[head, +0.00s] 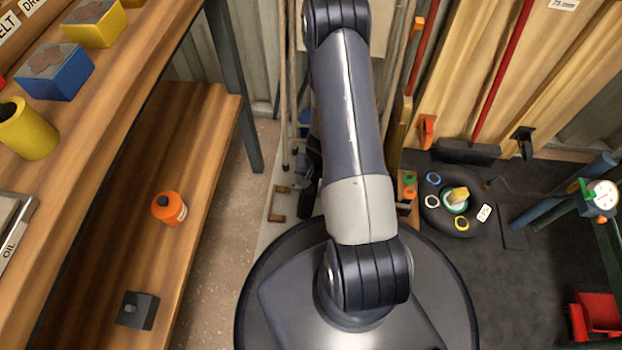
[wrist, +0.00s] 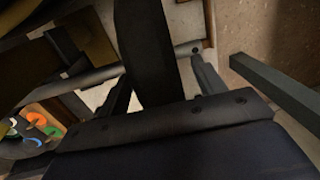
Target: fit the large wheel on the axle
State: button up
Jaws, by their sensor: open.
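In the wrist view my gripper (wrist: 163,68) is open, with one dark finger on each side of the picture's middle. A broad black upright band (wrist: 145,45) stands between the fingers; it looks like the large wheel seen edge-on. I cannot tell whether the fingers touch it. A grey rod (wrist: 185,50) crosses behind it and may be the axle; whether the wheel is on it is not clear. In the head view my arm hides most of this area. A dark upright shape (head: 309,190) shows just left of my arm, too small to make out.
A black ring-shaped tray or tyre (head: 434,214) with small rings lies right of my arm. Bare floor (head: 240,220) shows between shelf and arm.

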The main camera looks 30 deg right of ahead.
jog(key=r+p, duration=0.2)
jog(key=r, duration=0.1)
jog(key=d+r+p, duration=0.1)
jog(key=r, duration=0.3)
jog(key=r+p, duration=0.2)
jog(key=r, duration=0.1)
jog(key=shift+s+d+r+p, duration=0.15)
jog(key=shift+s+r+p, duration=0.1)
jog(key=shift+s+p, duration=0.15)
jog(key=f+b, duration=0.2)
jog(key=f, duration=0.1)
jog(key=a+f+b, duration=0.1)
jog(key=f+b, duration=0.1)
jog(key=f, duration=0.2)
jog(key=w+f+b, duration=0.1)
jog(key=f+b, duration=0.1)
jog(key=f, duration=0.2)
jog(key=shift+a, duration=0.15)
jog(key=shift+w+a+r, duration=0.2)
jog(key=shift+w+a, duration=0.05)
jog(key=shift+a, duration=0.2)
jog(key=shift+r, duration=0.1)
